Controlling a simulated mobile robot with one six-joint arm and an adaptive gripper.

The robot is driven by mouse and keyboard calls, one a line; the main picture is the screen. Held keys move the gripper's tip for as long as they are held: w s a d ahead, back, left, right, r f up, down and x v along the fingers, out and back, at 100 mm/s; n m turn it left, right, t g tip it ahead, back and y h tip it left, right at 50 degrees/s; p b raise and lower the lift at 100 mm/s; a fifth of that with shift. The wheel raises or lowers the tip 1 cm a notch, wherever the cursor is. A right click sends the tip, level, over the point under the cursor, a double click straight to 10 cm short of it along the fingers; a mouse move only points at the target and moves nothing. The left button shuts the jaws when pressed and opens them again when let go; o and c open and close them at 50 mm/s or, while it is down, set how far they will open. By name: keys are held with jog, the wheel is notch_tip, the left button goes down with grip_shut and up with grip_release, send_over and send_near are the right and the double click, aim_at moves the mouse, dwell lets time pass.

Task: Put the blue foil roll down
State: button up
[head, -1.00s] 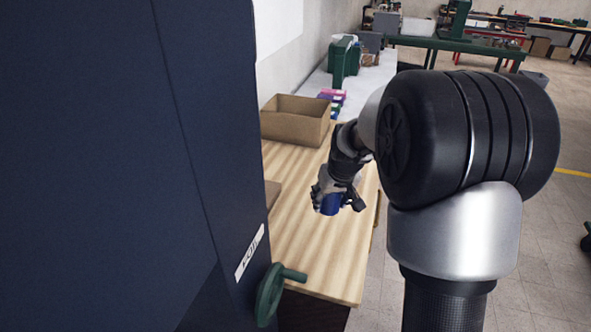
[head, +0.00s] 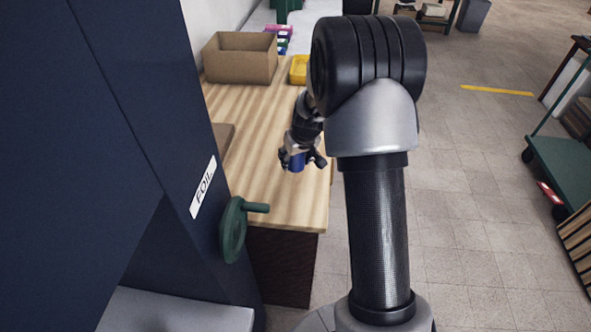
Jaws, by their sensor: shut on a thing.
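The blue foil roll (head: 297,162) is in my gripper (head: 302,161), in the head view near the right edge of the wooden table (head: 262,190). The gripper is shut on the roll, with its fingers at both sides of it. Only part of the roll shows between the fingers. The roll appears over the table top; I cannot tell whether it touches the wood.
A dark blue cabinet labelled FOIL (head: 203,187) with a green handwheel (head: 235,228) stands at the left. A cardboard box (head: 240,62) and a yellow bin (head: 299,70) are at the table's back. The table's front is bare. A green cart (head: 562,165) stands right.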

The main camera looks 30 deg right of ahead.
aim_at(296, 168)
jog(key=shift+f+b, duration=0.75)
jog(key=shift+f, duration=1.3)
jog(key=shift+f, duration=0.15)
jog(key=o, duration=1.2)
jog(key=shift+c, duration=0.2)
